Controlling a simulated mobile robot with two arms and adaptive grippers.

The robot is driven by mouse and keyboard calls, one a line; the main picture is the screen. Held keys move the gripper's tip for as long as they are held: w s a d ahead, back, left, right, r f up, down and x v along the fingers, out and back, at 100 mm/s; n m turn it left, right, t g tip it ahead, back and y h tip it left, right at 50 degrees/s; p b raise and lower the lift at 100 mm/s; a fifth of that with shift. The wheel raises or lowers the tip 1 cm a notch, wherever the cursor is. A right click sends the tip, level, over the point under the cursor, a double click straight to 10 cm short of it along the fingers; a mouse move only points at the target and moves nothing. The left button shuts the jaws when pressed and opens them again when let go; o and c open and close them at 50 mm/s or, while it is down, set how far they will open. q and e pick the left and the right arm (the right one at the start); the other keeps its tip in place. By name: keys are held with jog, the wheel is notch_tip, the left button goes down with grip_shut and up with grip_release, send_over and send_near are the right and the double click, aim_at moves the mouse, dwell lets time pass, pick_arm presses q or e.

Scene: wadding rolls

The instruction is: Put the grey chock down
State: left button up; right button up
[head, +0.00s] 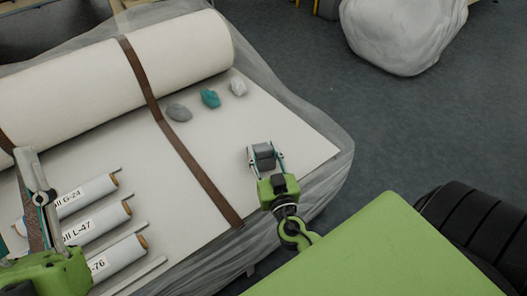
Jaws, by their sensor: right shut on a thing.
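The grey chock (264,153) is a small grey block between the fingertips of my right gripper (265,161). The gripper is shut on it, over the right part of the pale sheet (290,146). I cannot tell whether the chock touches the sheet. My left gripper (36,172) is at the left edge, near the labelled rolls. Its fingers are seen at an angle, and I cannot tell whether they are open or shut.
A large white roll (75,84) lies at the back under a brown strap (168,128). Grey (179,113), teal (210,98) and white (238,86) lumps lie before it. Labelled small rolls (98,222) lie front left. The sheet around the chock is clear.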

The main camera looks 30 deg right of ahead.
jog(key=o, duration=1.4)
